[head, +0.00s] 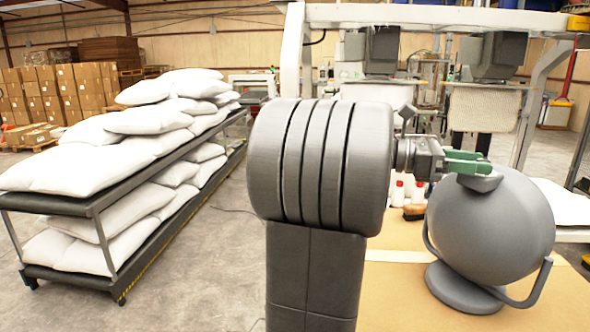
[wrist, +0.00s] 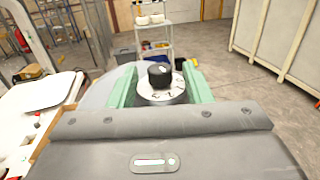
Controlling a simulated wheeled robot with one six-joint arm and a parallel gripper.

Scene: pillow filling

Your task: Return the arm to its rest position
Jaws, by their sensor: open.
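My gripper (head: 472,163) is at the upper left of a large grey ball-shaped machine (head: 492,230) on a stand in the head view. In the wrist view its two green fingers (wrist: 158,82) are spread apart. A black knob (wrist: 159,75) on a pale dial shows between them, with a gap on each side. I cannot tell how deep the fingers reach around the knob. My thick grey arm fills the middle of the head view.
The ball machine stands on a tan table (head: 400,290). Small white bottles (head: 398,194) and a brush (head: 414,212) lie behind it. A rack (head: 70,282) of white pillows (head: 75,167) stands left. Stacked cartons (head: 55,92) are farther back. Grey floor between rack and table is open.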

